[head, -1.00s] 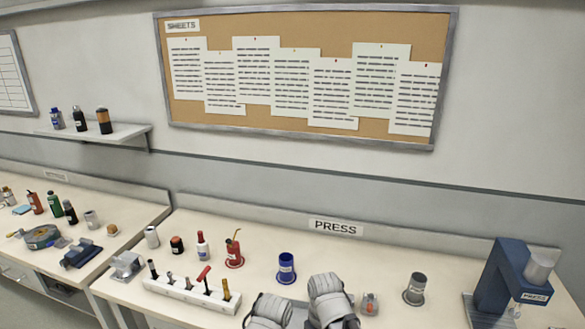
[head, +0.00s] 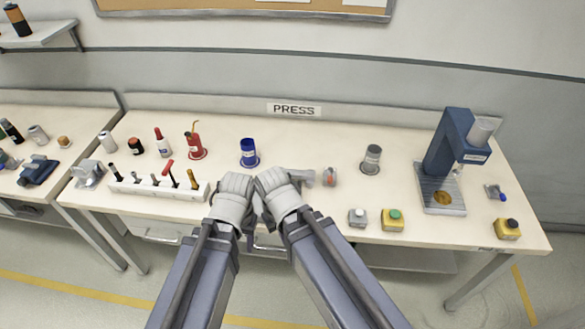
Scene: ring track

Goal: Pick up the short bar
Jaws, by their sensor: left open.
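I cannot tell for certain which piece is the short bar. Upright pieces that could be it are a blue cylinder (head: 249,152) on a round blue base and a grey cylinder (head: 371,159) on a round grey base. My two grey wrists meet low in the middle, at the bench's front edge. My left gripper (head: 259,207) is open, partly hidden between the wrists, with nothing seen in it. My right gripper is mostly hidden by its wrist; a grey part (head: 304,177) shows beyond it, and its jaws are unclear.
The bench is clear behind the cylinders.

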